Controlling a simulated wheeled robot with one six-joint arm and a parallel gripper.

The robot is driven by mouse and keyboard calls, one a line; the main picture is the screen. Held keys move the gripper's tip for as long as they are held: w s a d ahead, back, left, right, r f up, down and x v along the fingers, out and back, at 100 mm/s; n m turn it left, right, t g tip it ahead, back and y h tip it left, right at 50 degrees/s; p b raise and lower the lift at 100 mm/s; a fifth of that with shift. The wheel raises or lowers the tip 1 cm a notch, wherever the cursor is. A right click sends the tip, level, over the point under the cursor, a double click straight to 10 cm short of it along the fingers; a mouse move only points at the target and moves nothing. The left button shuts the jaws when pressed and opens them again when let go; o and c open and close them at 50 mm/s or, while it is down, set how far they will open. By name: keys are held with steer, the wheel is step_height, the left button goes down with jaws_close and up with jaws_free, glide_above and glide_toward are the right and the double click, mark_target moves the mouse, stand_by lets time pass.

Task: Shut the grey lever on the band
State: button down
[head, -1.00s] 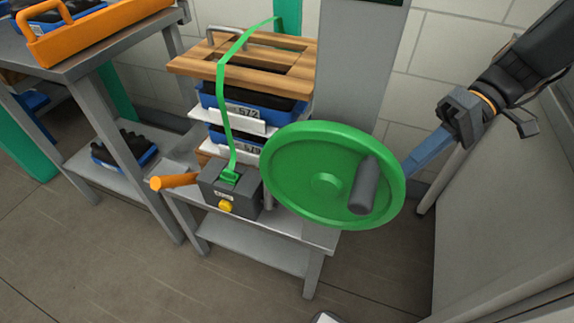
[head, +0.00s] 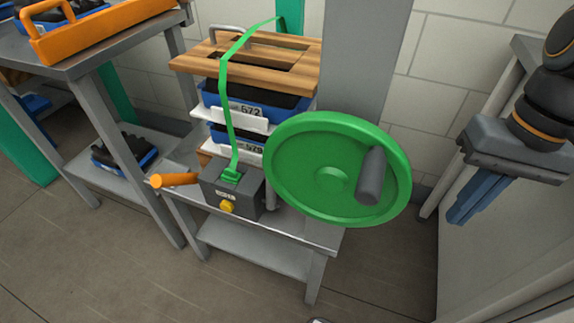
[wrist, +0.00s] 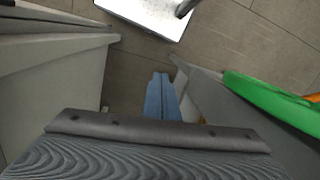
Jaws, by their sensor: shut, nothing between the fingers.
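A green band (head: 229,110) runs over a wooden frame (head: 285,53) and down the front of stacked blue trays (head: 262,104) to a dark grey box (head: 218,190) with a yellow knob (head: 227,206) and an orange handle (head: 175,181). A thin grey upright piece (head: 270,192), perhaps the lever, shows at the box's right side, partly hidden by the large green wheel (head: 310,190). The wheel carries a dark grey grip (head: 371,176). My gripper (head: 458,215) is shut and empty, right of the wheel and apart from it. In the wrist view its blue fingers (wrist: 160,78) are together, over the floor.
The stack and box stand on a grey bench (head: 310,232). A grey cabinet (head: 500,250) stands close beside my gripper on the right. A larger table (head: 95,60) with an orange tray (head: 110,30) is at the left. Floor (head: 380,270) in front is clear.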

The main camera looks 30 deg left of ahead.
steer(key=w+a+f+n+g+y, duration=0.1)
steer(key=w+a+f+g+y, duration=0.2)
steer(key=a, duration=0.5)
steer(key=w+a+f+n+g+y, duration=0.1)
steer(key=w+a+f+g+y, duration=0.3)
steer(key=a+y, duration=0.2)
steer(key=w+a+f+n+g+y+p, duration=0.1)
steer(key=w+a+f+g+y, duration=0.3)
steer(key=a, duration=0.6)
steer(key=shift+a+n, duration=0.25)
steer(key=shift+n, duration=0.15)
steer(key=shift+f, duration=0.1)
steer(key=x, duration=1)
steer(key=shift+p, duration=0.4)
